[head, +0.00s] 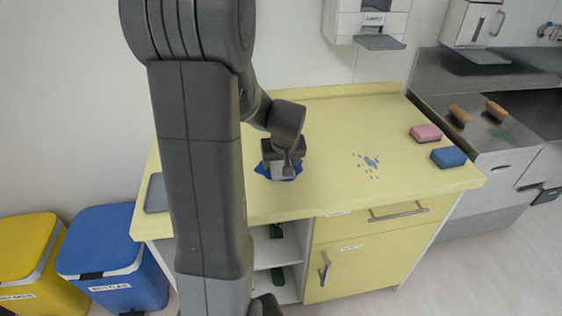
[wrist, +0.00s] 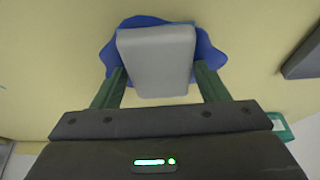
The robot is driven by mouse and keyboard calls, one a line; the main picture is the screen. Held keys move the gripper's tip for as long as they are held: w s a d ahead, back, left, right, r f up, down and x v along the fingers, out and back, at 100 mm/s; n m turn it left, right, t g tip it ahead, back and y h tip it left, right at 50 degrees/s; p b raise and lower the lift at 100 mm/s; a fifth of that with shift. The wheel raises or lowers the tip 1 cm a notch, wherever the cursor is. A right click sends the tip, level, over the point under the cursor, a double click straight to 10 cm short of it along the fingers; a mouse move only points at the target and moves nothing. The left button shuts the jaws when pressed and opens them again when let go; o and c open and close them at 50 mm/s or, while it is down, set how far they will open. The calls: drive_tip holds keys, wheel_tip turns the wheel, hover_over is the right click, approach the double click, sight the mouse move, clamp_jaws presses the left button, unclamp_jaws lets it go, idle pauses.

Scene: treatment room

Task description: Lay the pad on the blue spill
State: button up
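The pad (wrist: 157,62) is a light grey block in the wrist view. It is over the blue spill (wrist: 215,58), whose edges show around it. In the head view the pad (head: 281,170) is partly hidden by my gripper, and the spill (head: 262,171) shows at its sides. My gripper (wrist: 160,75) points down here, with one green finger against each side of the pad. The pad is at or just above the spill; I cannot tell whether its underside touches it.
A dark tray (head: 156,194) lies at the counter's left end. Light blue drops (head: 368,162) mark the counter (head: 330,125) to the right. Pink (head: 426,133) and blue (head: 448,157) sponges lie near the right edge. Yellow (head: 27,255) and blue (head: 115,255) bins stand at left.

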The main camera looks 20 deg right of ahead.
drive_tip(key=shift+o, duration=0.9)
drive_tip(key=shift+r, duration=0.45)
drive_tip(key=v, duration=1.1)
drive_tip(key=shift+r, duration=0.2)
drive_tip(key=shift+s, duration=0.15)
